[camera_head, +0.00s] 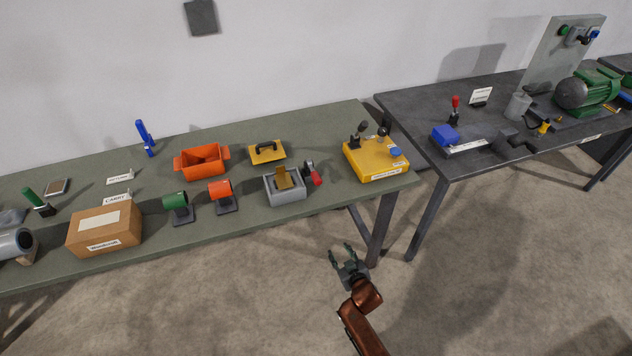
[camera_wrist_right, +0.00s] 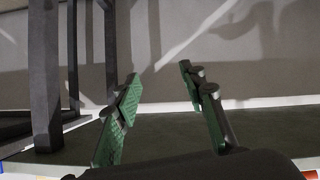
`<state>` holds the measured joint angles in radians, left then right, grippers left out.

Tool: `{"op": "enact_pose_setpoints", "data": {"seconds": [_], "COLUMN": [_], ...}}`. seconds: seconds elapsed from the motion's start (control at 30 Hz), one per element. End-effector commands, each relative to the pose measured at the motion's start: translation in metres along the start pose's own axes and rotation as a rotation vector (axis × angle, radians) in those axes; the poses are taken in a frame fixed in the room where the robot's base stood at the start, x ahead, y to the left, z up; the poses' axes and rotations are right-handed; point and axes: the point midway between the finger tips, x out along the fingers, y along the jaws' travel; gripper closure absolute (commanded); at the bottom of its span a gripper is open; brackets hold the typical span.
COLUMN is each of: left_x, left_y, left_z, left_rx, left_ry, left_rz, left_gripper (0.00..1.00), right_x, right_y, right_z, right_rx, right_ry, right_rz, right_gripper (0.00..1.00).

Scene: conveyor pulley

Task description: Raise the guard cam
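No part is labelled legibly as the guard cam, so I cannot tell which it is. A yellow box (camera_head: 376,158) with dark levers and a blue knob sits at the right end of the green table. A grey block (camera_head: 284,186) with a tan piece and a red-ended handle (camera_head: 314,178) stands left of it. On the dark table, a red-knobbed lever (camera_head: 455,107) stands near a blue block. My right gripper (camera_head: 347,254) is open and empty, in front of the green table's right end and apart from everything. Its spread fingers show in the right wrist view (camera_wrist_right: 160,85). My left gripper is not in view.
The green table (camera_head: 245,225) also holds an orange bin (camera_head: 202,161), a cardboard box (camera_head: 104,228), and green and orange cylinders on stands. The dark table (camera_head: 420,108) holds a green motor (camera_head: 588,91) and an upright panel. A narrow gap separates the tables. The floor is clear around my gripper.

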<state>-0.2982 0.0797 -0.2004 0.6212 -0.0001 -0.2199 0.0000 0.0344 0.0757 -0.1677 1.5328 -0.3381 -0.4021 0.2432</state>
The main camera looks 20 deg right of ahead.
Motion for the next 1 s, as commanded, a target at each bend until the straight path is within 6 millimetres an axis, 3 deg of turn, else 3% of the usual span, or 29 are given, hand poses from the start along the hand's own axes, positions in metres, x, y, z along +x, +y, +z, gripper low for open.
{"op": "enact_pose_setpoints", "data": {"seconds": [0.03, 0.13, 0.3, 0.4, 0.57, 1.0], "left_x": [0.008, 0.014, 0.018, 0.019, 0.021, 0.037], "left_y": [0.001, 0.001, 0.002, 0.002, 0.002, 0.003], "left_z": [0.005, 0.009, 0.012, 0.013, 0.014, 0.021], "left_rx": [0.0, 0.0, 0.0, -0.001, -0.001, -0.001], "left_ry": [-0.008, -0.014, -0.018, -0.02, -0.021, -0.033], "left_rz": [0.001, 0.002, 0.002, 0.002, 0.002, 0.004], "left_gripper": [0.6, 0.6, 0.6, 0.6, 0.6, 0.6], "right_x": [-0.001, -0.016, -0.035, -0.042, -0.041, 0.015], "right_y": [0.006, 0.017, 0.021, 0.019, 0.018, 0.022], "right_z": [-0.049, -0.128, -0.219, -0.251, -0.273, -0.299], "right_rx": [0.004, 0.013, 0.011, 0.007, 0.003, 0.003], "right_ry": [0.08, 0.206, 0.374, 0.44, 0.48, 0.476], "right_rz": [0.017, 0.047, 0.061, 0.061, 0.059, 0.059], "right_gripper": [0.62, 0.62, 0.62, 0.62, 0.62, 0.62]}}
